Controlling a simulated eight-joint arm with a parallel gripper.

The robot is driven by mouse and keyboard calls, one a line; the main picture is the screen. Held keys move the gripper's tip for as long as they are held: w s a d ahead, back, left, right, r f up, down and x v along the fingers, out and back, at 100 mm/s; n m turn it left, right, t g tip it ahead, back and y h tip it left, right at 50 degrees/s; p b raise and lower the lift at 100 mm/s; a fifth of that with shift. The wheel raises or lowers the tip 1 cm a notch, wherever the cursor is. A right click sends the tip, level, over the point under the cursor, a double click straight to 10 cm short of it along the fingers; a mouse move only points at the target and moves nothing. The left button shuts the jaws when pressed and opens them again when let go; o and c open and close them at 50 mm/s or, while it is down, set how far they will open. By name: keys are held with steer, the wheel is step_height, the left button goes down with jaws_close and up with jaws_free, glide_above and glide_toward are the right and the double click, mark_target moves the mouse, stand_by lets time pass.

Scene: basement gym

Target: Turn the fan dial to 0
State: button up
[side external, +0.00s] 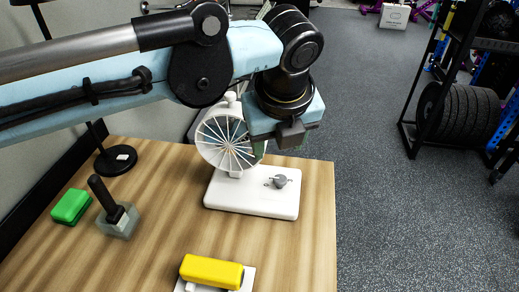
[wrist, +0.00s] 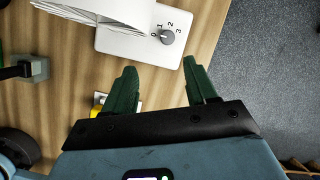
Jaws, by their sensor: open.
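A white desk fan stands on the wooden table, with its round wire cage (side external: 228,140) above a flat white base (side external: 225,195). A small grey dial (side external: 280,181) sits on the right part of the base. In the wrist view the dial (wrist: 168,37) has the marks 0, 1, 2 and 3 around it. I cannot tell for sure which mark its pointer faces. My gripper (wrist: 160,67) is open and empty, with two green fingers apart. It hangs above the fan base, close to the cage, with the dial beyond the fingertips. In the side view my wrist partly hides the fingers.
A yellow block (side external: 212,271) on a white base is at the table's front. A grey block with a black handle (side external: 118,220) and a green block (side external: 71,206) stand at left, near a black lamp base (side external: 116,161). The table's right edge is close to the fan.

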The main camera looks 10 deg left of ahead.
steer(key=a+r+n, duration=0.2)
steer(key=a+n, duration=0.6)
steer(key=a, duration=0.4)
steer(key=a+r+n+h, duration=0.1)
steer(key=a+r+n, duration=0.1)
steer(key=a+n, duration=0.6)
steer(key=shift+s+a+t+h, duration=0.3)
steer(key=shift+s+a+t, duration=0.15)
steer(key=shift+a, duration=1.6)
steer(key=shift+a+r, duration=0.1)
steer(key=s+a+f+n+t, duration=0.1)
steer(key=s+a+f+n, duration=0.2)
steer(key=s+a+n, duration=0.2)
steer(key=s+a+f+n+t, duration=0.1)
steer(key=s+a+f+n, duration=0.3)
steer(key=a+n, duration=0.6)
steer(key=shift+s+a+f+y, duration=0.3)
steer(key=shift+s+y, duration=0.1)
steer(key=shift+s, duration=0.05)
